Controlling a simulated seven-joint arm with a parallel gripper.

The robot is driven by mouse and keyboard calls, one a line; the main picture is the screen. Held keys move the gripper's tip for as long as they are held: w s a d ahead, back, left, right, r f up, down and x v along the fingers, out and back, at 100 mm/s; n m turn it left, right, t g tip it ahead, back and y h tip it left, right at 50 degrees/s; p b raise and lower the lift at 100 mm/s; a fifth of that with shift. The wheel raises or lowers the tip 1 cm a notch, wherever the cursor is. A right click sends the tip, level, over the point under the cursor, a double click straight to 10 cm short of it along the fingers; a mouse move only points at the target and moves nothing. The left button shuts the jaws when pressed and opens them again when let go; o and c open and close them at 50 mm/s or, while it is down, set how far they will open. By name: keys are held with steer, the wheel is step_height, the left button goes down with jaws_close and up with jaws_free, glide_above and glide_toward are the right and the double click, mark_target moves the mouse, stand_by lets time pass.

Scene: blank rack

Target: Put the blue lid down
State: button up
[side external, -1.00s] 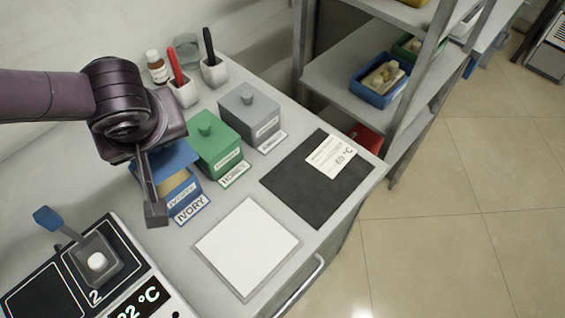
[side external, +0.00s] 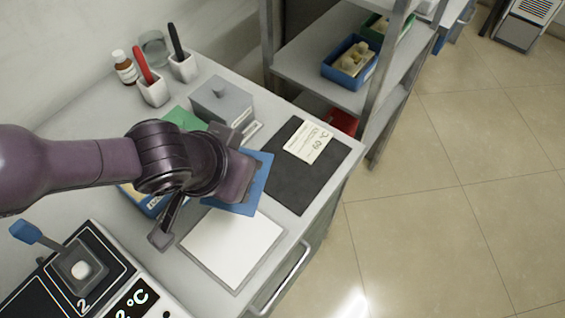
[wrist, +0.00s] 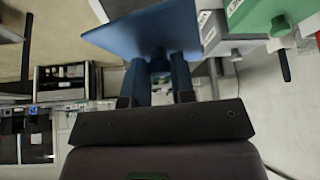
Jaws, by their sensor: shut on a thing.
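My gripper (wrist: 160,85) is shut on the blue lid (side external: 254,188), which is tilted and held above the counter near the white pad (side external: 232,250). In the wrist view the lid (wrist: 150,28) spreads flat beyond the fingers, which close at its middle. In the side view my arm hides the fingertips and part of the lid. The blue box (side external: 148,203) stands on the counter, mostly hidden behind my arm.
A green box (side external: 184,118) and a lidded grey box (side external: 222,103) stand behind. A dark mat (side external: 300,190) with a temperature card (side external: 308,141) lies to the right. The white pad is bare.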

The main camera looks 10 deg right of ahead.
mark_target(266, 165)
steer(key=w+d+f, duration=0.1)
steer(key=d+f, duration=0.1)
steer(key=w+d+f, duration=0.4)
steer(key=f, duration=0.1)
steer(key=shift+w+d+f, duration=0.1)
steer(key=shift+d, duration=0.25)
steer(key=shift+w+d+f, duration=0.15)
steer(key=shift+f, duration=1.6)
steer(key=shift+f, duration=0.15)
steer(key=o, duration=0.9)
steer(key=shift+s+r, duration=0.2)
steer(key=shift+r, duration=0.3)
steer(key=shift+s+r, duration=0.15)
steer(key=shift+r, duration=0.35)
steer(key=v, duration=1)
steer(key=shift+a+r, duration=0.1)
steer(key=shift+a, duration=0.2)
